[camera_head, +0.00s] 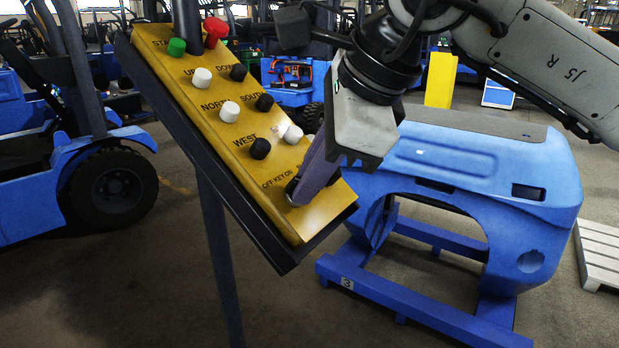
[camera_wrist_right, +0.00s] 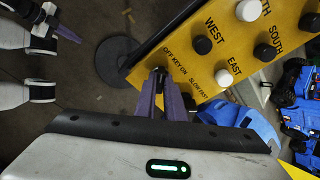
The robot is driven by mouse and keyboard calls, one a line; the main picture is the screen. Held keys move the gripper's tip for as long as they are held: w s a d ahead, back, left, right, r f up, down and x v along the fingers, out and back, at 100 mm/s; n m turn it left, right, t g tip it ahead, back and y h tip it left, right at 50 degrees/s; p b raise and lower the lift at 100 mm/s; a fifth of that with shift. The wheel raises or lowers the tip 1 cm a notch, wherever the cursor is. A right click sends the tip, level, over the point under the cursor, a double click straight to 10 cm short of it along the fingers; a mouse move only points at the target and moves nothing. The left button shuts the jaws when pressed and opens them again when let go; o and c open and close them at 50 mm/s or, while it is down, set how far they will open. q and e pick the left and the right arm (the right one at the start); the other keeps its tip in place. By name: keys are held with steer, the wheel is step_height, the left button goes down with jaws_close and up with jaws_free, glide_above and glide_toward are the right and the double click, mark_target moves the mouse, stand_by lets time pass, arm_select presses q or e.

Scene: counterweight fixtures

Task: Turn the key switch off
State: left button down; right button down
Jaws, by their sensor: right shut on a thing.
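The yellow control panel (camera_head: 230,125) is tilted on a dark post. Its key switch sits at the panel's lower end, by the "OFF KEY ON" label (camera_head: 290,184). In the right wrist view the label shows beside the key switch (camera_wrist_right: 159,70). My right gripper (camera_head: 296,190) has its purple fingers at the key switch and is shut on it. The fingers hide most of the key, so its turned position cannot be read. In the right wrist view, part of my left gripper (camera_wrist_right: 66,33) shows at the top left, away from the panel.
Above the key are black and white buttons, a green button (camera_head: 176,47) and a red knob (camera_head: 215,28). A blue machine body on a frame (camera_head: 470,165) stands behind on the right. A blue vehicle (camera_head: 75,150) is at left. Open floor lies below.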

steer(key=shift+r, duration=0.1)
steer(key=c, duration=1.8)
jaws_free()
steer(key=shift+c, duration=0.2)
steer(key=v, duration=1)
steer(key=shift+s+d, duration=0.1)
